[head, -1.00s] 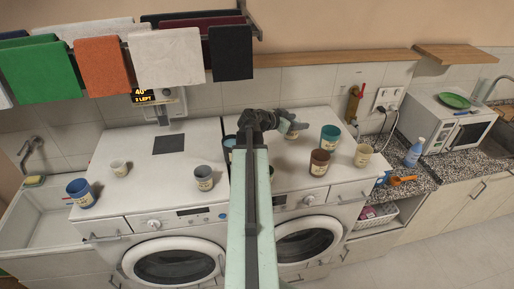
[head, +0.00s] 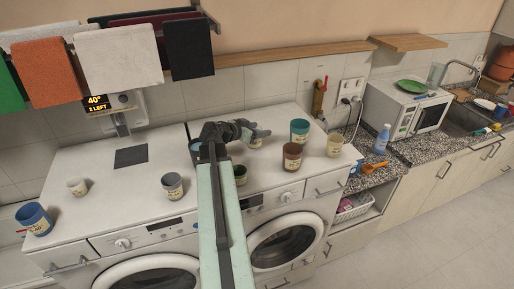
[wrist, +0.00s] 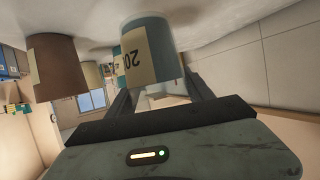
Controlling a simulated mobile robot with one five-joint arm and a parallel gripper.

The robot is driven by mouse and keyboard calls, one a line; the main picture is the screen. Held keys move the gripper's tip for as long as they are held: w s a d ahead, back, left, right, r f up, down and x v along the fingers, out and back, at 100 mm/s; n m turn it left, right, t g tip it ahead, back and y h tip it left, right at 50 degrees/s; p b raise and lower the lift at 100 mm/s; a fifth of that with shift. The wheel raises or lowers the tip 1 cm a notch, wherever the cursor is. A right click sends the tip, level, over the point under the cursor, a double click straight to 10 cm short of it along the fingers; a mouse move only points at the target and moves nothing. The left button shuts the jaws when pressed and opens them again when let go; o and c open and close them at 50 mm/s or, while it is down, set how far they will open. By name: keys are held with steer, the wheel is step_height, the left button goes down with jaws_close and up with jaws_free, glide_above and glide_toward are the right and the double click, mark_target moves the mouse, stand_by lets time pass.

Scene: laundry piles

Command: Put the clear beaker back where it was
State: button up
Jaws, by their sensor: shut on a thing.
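A clear beaker-like vessel (head: 437,73) stands at the right, by the microwave and sink in the head view. My gripper (head: 262,132) is over the back of the right washing machine, left of the teal cup. In the wrist view, which looks upside down, my gripper (wrist: 160,92) is shut on a grey-blue cup (wrist: 153,45) with a pale label reading "20". The held cup also shows partly in the head view (head: 255,142). I cannot tell whether its base touches the machine top.
Near the gripper stand a teal cup (head: 299,130), brown cup (head: 292,157), cream cup (head: 334,146) and dark green cup (head: 240,175). Grey (head: 172,187), white (head: 77,187) and blue (head: 35,219) cups stand left. A microwave (head: 408,112) and blue bottle (head: 382,139) are at right.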

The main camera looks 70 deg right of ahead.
step_height(320, 180, down, 4)
steer(key=b, duration=0.3)
steer(key=shift+b, duration=0.35)
steer(key=shift+s+r, duration=0.1)
steer(key=shift+r, duration=0.15)
steer(key=shift+f, duration=0.15)
steer(key=o, duration=1.3)
steer(key=shift+o, duration=0.2)
